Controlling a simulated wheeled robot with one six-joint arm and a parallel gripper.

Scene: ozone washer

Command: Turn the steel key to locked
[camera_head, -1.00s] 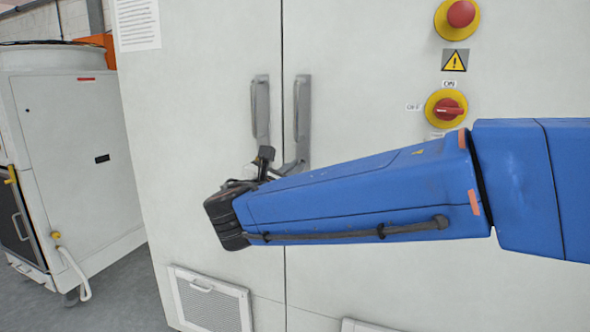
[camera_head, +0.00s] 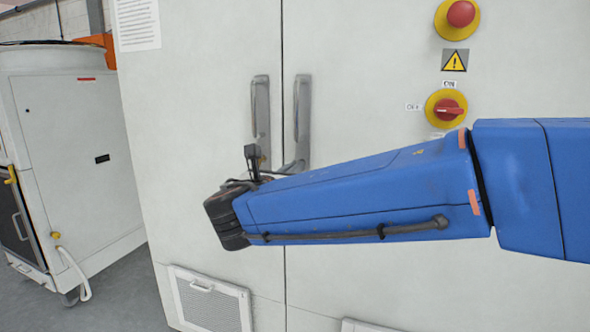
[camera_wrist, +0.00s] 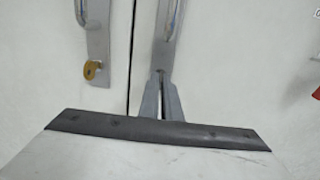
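In the wrist view, the two fingers of my gripper (camera_wrist: 161,74) are close together, with a narrow dark gap between them. Their tips are at the lower end of the right door handle's plate (camera_wrist: 161,58). I cannot make out the steel key; the fingers cover that spot, and whether they hold it cannot be told. A brass-coloured key or lock (camera_wrist: 92,69) sits low on the left handle's plate (camera_wrist: 97,42). In the head view, both handles show on the white cabinet, the left (camera_head: 261,110) and the right (camera_head: 302,115); my arm hides the fingers.
Right of the handles are a red-and-yellow rotary switch (camera_head: 446,108), a warning label (camera_head: 455,60) and a red push button (camera_head: 461,14). A vent grille (camera_head: 210,300) is low on the left door. A white machine (camera_head: 70,150) stands at the left.

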